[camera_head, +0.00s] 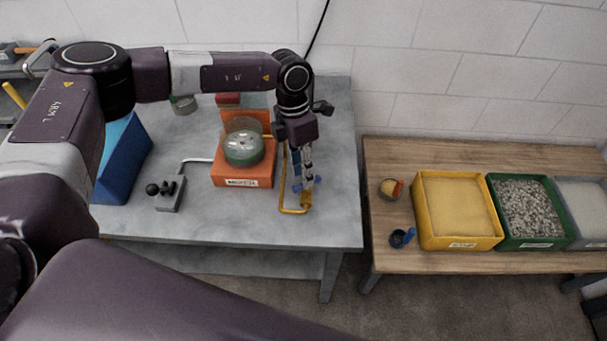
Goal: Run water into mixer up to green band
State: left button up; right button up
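The mixer (243,176) is an orange unit on the grey table, with a clear bowl (243,132) on top. A green band or green content shows low in the bowl; I cannot tell which, nor the water level. A yellow pipe (283,190) runs down to the mixer's right and bends toward a brass-coloured fitting with a blue handle (313,183). My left gripper (307,176) points down right at this blue handle. Its fingers look close together, but I cannot tell if they grip the handle. My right gripper is not in view.
A small grey box with black knobs (168,196) stands left of the mixer, and a blue bin (122,160) beyond it. On the wooden table, right, are yellow (422,231), green (502,233) and grey (577,236) bins, a small cup (389,188) and a blue scoop (402,238).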

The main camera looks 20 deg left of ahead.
pick_arm(q)
jog(key=shift+s+d+f+p, duration=0.1)
jog(key=shift+s+f+p, duration=0.1)
jog(key=shift+f, duration=0.55)
jog(key=shift+s+d+f+p, duration=0.1)
jog(key=shift+f+p, duration=0.05)
jog(key=shift+f, duration=0.6)
jog(key=shift+w, duration=0.1)
jog(key=shift+c, duration=0.7)
grip_shut()
